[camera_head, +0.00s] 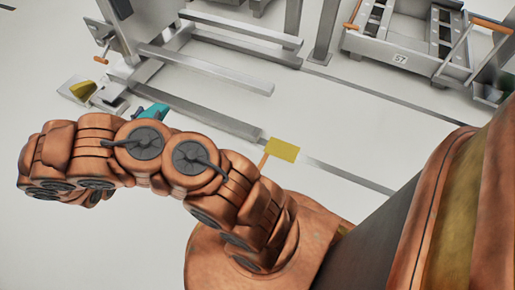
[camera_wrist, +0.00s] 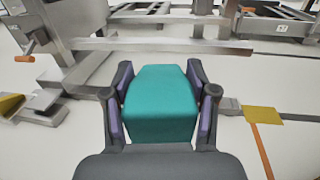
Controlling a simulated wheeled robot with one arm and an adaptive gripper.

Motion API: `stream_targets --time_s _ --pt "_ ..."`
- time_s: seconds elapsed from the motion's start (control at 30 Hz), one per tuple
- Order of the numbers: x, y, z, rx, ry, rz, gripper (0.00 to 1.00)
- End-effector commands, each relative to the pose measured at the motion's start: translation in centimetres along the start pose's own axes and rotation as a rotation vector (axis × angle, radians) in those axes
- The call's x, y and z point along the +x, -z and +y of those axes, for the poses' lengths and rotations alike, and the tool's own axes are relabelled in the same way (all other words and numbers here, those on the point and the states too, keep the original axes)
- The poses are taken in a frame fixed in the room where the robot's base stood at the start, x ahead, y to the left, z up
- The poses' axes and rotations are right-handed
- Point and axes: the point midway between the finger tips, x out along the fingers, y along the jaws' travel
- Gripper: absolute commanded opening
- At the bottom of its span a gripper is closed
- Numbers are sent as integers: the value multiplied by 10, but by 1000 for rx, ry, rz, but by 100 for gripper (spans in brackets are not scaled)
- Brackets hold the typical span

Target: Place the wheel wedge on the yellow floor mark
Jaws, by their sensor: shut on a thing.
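The teal wheel wedge (camera_wrist: 160,104) is between the fingers of my gripper (camera_wrist: 160,95) in the wrist view. The gripper is shut on it, with a purple pad against each side. In the head view a small part of the teal wedge (camera_head: 152,112) shows behind my copper-coloured arm, which hides the rest and most of the gripper. The yellow floor mark (camera_head: 282,150) lies flat on the floor to the right of the wedge. The mark also shows at the right of the wrist view (camera_wrist: 264,115), apart from the wedge, with an orange line running from it.
A grey metal frame with long bars (camera_head: 205,66) stands beyond the wedge. A metal station marked 57 (camera_head: 395,45) is at the back right. A yellow block on a metal fixture (camera_head: 82,90) is at the left.

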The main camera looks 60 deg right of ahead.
Motion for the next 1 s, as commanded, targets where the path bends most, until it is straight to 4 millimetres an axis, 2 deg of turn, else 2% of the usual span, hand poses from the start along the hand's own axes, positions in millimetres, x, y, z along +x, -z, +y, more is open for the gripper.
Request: stream_targets --time_s 0.03,0.27,0.57,0.67,0.8,1.0 --pt "8 17 -11 -8 32 2 0" --pt "41 77 -59 -5 179 1 0" --pt "78 158 -146 -6 399 1 0" --pt "87 185 -184 -9 481 -1 0" --pt "96 222 -244 -9 607 -1 0" --pt "97 265 -337 -10 780 -2 0"
